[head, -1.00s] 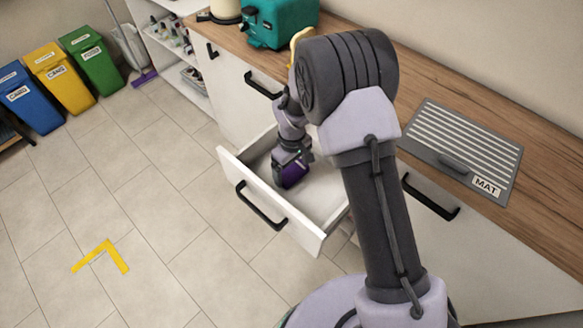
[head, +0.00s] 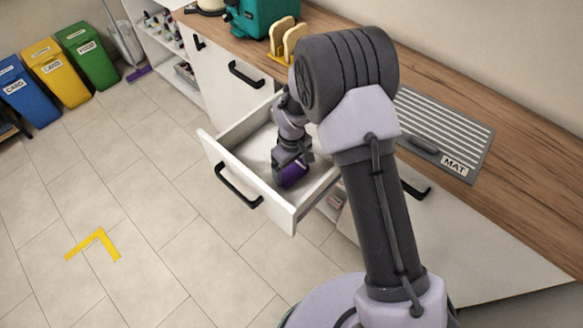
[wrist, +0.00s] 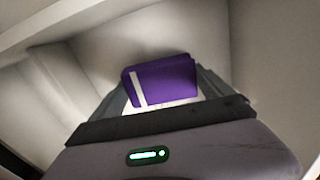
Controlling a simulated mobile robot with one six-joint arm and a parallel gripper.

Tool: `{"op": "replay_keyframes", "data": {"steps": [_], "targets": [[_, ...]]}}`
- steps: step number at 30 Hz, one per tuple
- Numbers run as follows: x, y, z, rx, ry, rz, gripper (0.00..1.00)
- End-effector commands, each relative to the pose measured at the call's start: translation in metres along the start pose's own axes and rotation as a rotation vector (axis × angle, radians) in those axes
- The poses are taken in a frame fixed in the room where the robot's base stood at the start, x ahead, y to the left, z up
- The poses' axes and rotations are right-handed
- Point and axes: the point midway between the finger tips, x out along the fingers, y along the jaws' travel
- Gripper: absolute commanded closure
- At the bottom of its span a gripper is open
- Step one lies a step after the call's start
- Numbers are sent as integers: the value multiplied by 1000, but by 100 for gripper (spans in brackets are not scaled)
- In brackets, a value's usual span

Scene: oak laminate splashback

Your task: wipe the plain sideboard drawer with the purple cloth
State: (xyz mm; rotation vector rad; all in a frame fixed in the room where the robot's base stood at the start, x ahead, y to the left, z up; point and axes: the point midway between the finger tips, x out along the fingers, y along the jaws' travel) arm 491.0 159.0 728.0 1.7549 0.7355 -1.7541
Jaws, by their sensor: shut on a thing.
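The white sideboard drawer (head: 247,152) is pulled open, with a black bar handle (head: 238,187) on its front. My gripper (head: 292,170) reaches down inside it. My gripper is shut on the purple cloth (head: 295,177), which sits low in the drawer near its front right part. In the wrist view the purple cloth (wrist: 160,82) with a pale stripe is between the two fingers, above the pale drawer floor (wrist: 80,75). Whether the cloth touches the floor I cannot tell. My arm hides part of the drawer's right side.
The wooden worktop (head: 420,95) carries a grey ribbed mat (head: 445,130), a teal appliance (head: 262,15) and a yellow rack (head: 290,40). Blue, yellow and green bins (head: 87,58) stand at the far left. The tiled floor (head: 150,200) in front is clear apart from a yellow corner mark (head: 97,245).

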Motion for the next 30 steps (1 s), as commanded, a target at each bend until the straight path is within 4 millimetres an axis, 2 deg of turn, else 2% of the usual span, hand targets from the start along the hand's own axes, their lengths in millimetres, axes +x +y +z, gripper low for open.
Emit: {"op": "replay_keyframes", "data": {"steps": [2, 3, 22, 30], "targets": [[-7, 0, 0, 1, 0, 0, 42], [0, -1, 0, 1, -3, -1, 42], [-60, -3, -4, 11, 0, 0, 42], [-65, -4, -4, 13, -1, 0, 42]]}}
